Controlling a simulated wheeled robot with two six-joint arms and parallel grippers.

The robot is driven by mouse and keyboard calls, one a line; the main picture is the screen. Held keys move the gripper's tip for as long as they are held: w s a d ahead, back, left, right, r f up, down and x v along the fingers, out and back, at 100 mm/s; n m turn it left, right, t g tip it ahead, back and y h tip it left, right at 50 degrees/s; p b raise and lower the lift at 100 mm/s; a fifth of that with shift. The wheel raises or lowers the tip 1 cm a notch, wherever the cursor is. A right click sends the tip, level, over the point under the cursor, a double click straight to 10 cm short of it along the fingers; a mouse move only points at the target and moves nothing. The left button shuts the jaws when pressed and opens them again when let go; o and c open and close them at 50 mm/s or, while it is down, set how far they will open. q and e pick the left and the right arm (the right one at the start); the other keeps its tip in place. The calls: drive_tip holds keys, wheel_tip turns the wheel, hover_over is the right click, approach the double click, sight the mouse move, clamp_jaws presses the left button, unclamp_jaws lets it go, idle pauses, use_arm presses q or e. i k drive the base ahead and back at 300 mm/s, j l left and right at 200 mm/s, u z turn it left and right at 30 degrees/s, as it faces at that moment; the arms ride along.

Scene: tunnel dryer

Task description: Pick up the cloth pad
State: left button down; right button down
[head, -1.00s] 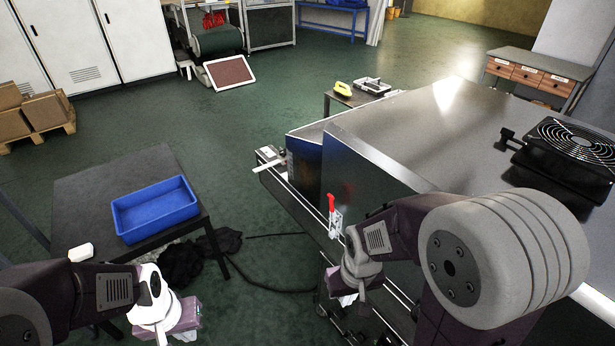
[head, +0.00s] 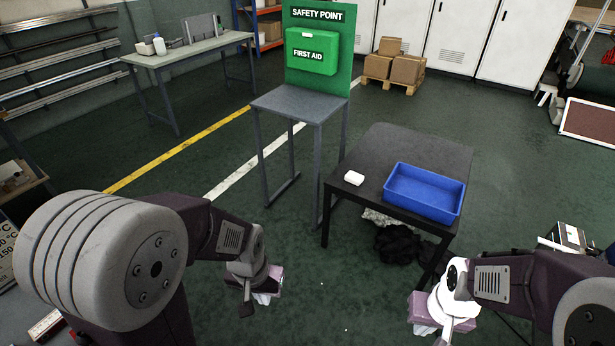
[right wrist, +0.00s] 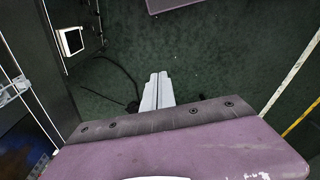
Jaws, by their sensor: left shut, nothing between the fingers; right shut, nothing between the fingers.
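A small white block with rounded edges, which looks like the cloth pad (head: 354,177), lies on the near left part of the dark table (head: 400,142), left of a blue tray. My left gripper (head: 246,309) hangs over the floor at lower left, apart from the table and pad, shut and empty. My right gripper (head: 441,337) is at the bottom right of the head view, in front of the table. In the right wrist view its fingers (right wrist: 157,92) are together with nothing between them, above the green floor.
The blue tray (head: 424,193) stands on the table. Dark crumpled cloth (head: 398,243) and pale cloth lie below it. A grey stand (head: 300,106) with a green first aid box (head: 312,52) is behind, left of the table. Open floor lies between my arms and the stand.

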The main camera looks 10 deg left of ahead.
sight(356, 179)
drive_tip(key=i+l+u, duration=0.4)
drive_tip(key=i, duration=0.15)
drive_tip(key=i+l+u, duration=0.8)
drive_tip(key=i+l, duration=0.15)
drive_tip(key=i+l+u, duration=0.4)
drive_tip(key=l, duration=0.3)
drive_tip(key=k, duration=0.05)
